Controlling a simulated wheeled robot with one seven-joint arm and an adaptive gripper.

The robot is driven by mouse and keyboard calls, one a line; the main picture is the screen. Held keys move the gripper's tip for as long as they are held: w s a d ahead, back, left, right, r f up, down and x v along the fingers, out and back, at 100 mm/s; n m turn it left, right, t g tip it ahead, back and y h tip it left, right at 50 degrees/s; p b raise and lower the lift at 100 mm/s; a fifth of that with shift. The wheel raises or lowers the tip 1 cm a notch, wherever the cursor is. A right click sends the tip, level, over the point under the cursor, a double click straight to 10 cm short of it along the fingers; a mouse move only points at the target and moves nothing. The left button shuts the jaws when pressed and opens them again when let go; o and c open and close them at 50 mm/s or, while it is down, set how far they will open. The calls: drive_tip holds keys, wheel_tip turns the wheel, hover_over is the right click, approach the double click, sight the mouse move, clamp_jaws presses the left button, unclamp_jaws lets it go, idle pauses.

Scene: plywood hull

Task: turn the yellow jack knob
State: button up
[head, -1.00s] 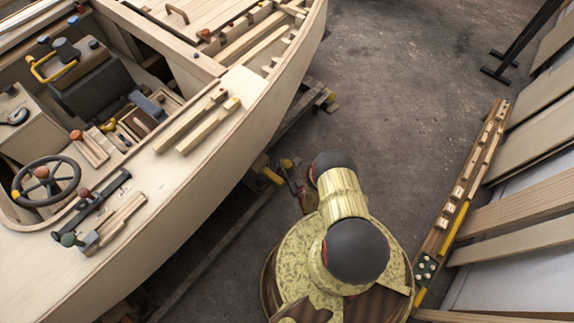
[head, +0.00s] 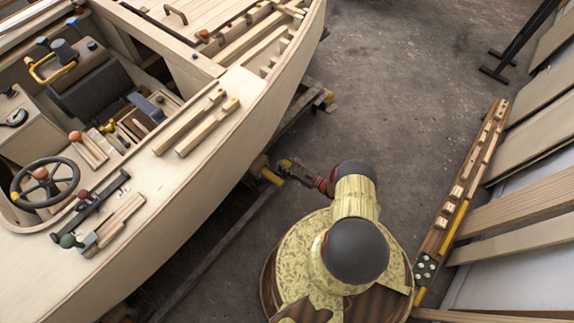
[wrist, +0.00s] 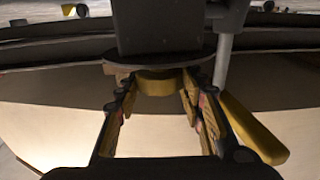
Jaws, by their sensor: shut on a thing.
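The yellow jack knob (wrist: 157,82) is a short round yellow piece under a dark plate in the wrist view. My gripper (wrist: 156,100) has its two fingers on the knob's left and right sides and is shut on it. The fingertips partly cover the knob's sides. In the head view my gripper (head: 291,172) is low beside the boat hull, at the end of my arm. Yellow parts show there by the hull's support, but the knob itself is hard to make out.
A yellow bar (wrist: 252,130) hangs close to the right finger, by a grey rod (wrist: 223,62). The plywood hull (head: 190,190) stands to the left in the head view. Timber boards (head: 515,205) line the right side. Open concrete floor (head: 400,90) lies beyond my arm.

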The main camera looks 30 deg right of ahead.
drive_tip(key=shift+w+r, duration=0.1)
idle(0.3)
drive_tip(key=o, duration=1.2)
drive_tip(key=v, duration=1.2)
drive_tip(key=shift+f, duration=0.2)
